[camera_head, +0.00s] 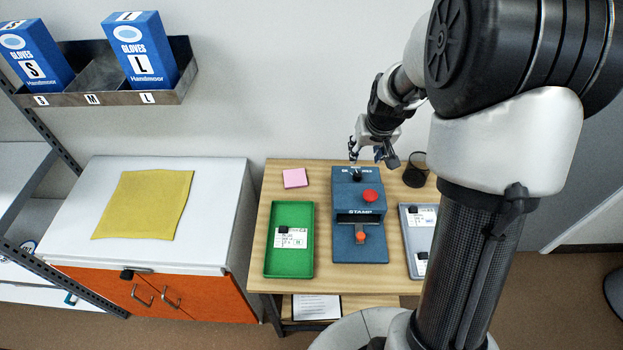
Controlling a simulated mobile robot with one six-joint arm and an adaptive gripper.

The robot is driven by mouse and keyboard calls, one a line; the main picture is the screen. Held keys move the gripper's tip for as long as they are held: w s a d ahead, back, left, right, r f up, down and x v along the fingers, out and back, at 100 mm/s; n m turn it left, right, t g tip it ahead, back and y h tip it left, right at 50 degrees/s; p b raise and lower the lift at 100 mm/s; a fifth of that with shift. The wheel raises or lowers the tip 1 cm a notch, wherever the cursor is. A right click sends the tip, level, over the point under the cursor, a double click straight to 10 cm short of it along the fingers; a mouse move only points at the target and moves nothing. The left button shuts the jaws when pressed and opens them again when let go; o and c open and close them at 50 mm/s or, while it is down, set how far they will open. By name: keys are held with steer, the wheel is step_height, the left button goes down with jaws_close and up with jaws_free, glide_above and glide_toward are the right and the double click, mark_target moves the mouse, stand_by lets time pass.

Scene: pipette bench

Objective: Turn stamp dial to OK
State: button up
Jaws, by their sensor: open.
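The blue stamp machine (345,218) stands on the wooden table, with a red knob (370,195) on its upper right and an orange-red piece (361,238) low in front. The black stamp dial (357,175) is at the back of its top face, beside small white lettering that I cannot read fully. My gripper (366,160) is open and empty, pointing down just above and behind the dial. I cannot tell whether a finger touches the dial. The dial's pointing direction is too small to tell.
A green tray (270,260) with a labelled card lies left of the machine, a grey tray (405,235) with cards right. A pink note pad (295,178) and a black cup (414,170) stand behind. A white cabinet (215,215) with a yellow cloth (145,205) is at left.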

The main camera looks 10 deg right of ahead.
mark_target(358, 174)
steer(key=b+x, duration=0.1)
steer(key=x, duration=0.4)
steer(key=b+x, duration=0.2)
steer(key=x, duration=0.4)
steer(key=d+b+x, duration=0.1)
steer(key=x, duration=0.5)
steer(key=shift+w+f+b, duration=0.15)
steer(key=shift+b, duration=0.2)
jaws_close()
steer(key=shift+d, duration=0.1)
steer(key=shift+f+b, duration=0.1)
steer(key=shift+b, duration=0.4)
